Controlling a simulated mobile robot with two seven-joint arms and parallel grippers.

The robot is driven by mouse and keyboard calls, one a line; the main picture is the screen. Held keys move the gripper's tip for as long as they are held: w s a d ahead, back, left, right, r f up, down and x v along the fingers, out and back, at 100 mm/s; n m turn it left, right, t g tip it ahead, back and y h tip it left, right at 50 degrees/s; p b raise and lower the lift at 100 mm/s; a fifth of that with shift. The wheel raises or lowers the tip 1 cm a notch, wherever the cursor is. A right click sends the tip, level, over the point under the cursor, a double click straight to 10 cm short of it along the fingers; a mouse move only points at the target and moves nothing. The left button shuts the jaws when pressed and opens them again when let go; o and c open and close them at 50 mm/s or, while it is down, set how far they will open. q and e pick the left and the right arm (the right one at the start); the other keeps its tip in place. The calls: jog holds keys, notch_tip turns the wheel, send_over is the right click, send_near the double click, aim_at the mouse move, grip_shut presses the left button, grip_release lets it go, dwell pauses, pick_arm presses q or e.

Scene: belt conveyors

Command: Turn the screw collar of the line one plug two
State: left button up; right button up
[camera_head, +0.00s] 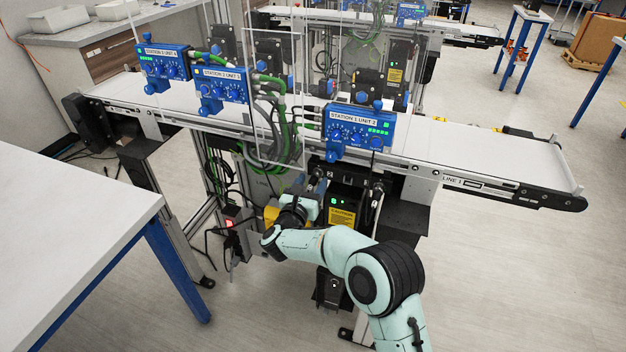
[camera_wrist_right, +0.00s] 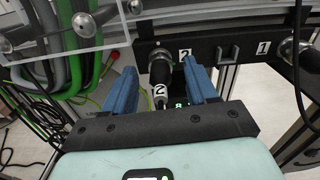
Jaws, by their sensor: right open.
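Plug two (camera_wrist_right: 161,76) is a black cylindrical plug with a collar and a white "2" label. In the head view my right arm reaches in from the lower right. Its gripper (camera_head: 317,188) is below the conveyor, largely hidden by the hand, and the plug is too small to make out there. My left gripper is not in view.
A second plug (camera_wrist_right: 291,48) sits right of the "1" label. Green hoses (camera_wrist_right: 78,45) hang at the left, and a thin dark cable hangs at the right. The line 1 conveyor (camera_head: 470,150) runs above, with station boxes along it. A white table (camera_head: 60,215) stands at left.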

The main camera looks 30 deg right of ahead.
jog(key=shift+w+d, duration=0.45)
jog(key=shift+d, duration=0.15)
grip_shut()
